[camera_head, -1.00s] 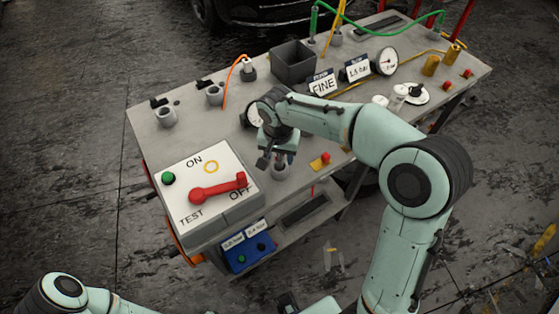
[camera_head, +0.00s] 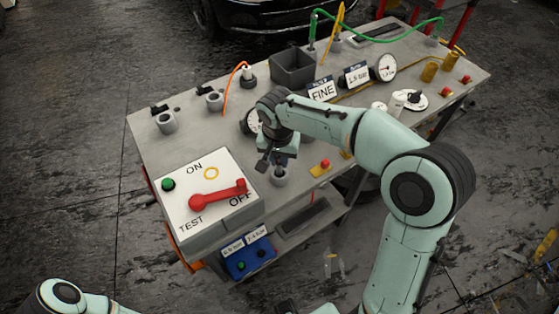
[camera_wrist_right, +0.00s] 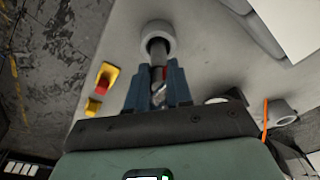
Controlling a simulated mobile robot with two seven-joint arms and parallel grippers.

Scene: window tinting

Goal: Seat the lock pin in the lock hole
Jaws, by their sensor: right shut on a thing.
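My right gripper (camera_head: 280,157) is over the near side of the bench, at a grey cup-like holder (camera_head: 279,178). In the right wrist view its blue fingers (camera_wrist_right: 158,88) are shut on a dark grey pin-like rod (camera_wrist_right: 158,60), which I take to be the lock pin. The rod's far end meets the round mouth of the holder (camera_wrist_right: 158,32); how deep it sits is hidden. A yellow ring (camera_head: 211,173) lies by ON on the white switch panel (camera_head: 188,213); I cannot tell whether it is the lock hole. The red lever (camera_head: 217,194) points toward OFF. My left gripper is out of view.
A red button on a yellow base (camera_head: 321,168) stands just right of the holder. Other cup holders (camera_head: 167,122) stand at the back left. The bench's left middle is clear.

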